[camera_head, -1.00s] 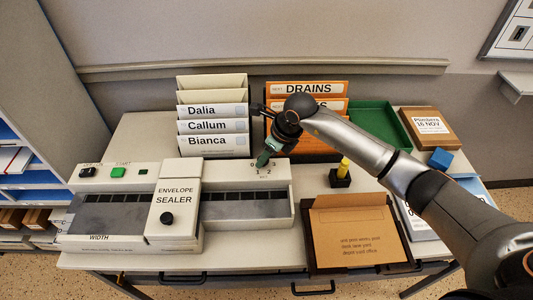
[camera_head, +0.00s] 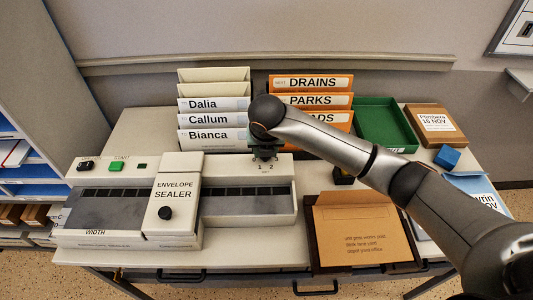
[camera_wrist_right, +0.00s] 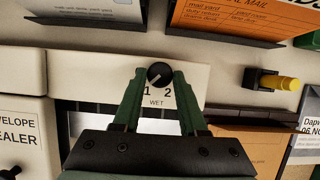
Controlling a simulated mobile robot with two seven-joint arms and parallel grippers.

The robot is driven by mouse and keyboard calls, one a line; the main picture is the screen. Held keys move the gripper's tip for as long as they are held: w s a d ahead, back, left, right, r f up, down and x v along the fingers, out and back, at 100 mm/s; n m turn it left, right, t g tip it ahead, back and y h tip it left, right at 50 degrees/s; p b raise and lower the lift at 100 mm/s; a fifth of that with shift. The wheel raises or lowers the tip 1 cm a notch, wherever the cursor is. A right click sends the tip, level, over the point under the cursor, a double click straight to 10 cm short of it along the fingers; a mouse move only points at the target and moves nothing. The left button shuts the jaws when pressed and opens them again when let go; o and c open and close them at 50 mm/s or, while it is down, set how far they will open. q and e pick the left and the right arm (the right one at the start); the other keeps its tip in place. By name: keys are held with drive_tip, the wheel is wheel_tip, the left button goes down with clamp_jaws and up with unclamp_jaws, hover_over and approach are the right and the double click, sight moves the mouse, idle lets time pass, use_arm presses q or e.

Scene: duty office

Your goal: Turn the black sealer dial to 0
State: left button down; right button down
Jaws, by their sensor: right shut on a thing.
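The envelope sealer (camera_head: 174,190) is a long pale machine on the table. Its small round black dial (camera_wrist_right: 160,74) shows in the right wrist view on the machine's right-hand face, above the printed marks 1, 2 and WET. A white line on the dial points down and left, towards the 1. My right gripper (camera_wrist_right: 158,80) has its two green fingers closed on either side of the dial. My left gripper is not in view.
A second black knob (camera_head: 165,213) sits on the sealer's front block. White files (camera_head: 213,135) and orange files (camera_head: 310,82) stand behind the dial. A brown tray with an envelope (camera_head: 362,235) lies right of the sealer. A green tray (camera_head: 384,125) is further right.

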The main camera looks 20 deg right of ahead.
drive_tip(key=m+b, duration=0.1)
drive_tip(key=m, duration=0.1)
drive_tip(key=m+h+b, duration=0.1)
drive_tip(key=m, duration=0.1)
drive_tip(key=shift+w+a+m+g+h, duration=0.1)
drive_tip(key=shift+a+m+g+h, duration=0.1)
drive_tip(key=shift+m+g+h, duration=0.15)
drive_tip(key=m+g+h+b, duration=0.1)
drive_tip(key=m, duration=0.3)
drive_tip(key=shift+w+a+b, duration=0.1)
drive_tip(key=shift+b, duration=0.2)
drive_tip(key=shift+m+g, duration=0.25)
drive_tip(key=shift+m, duration=0.1)
drive_tip(key=shift+c, duration=2.2)
unclamp_jaws()
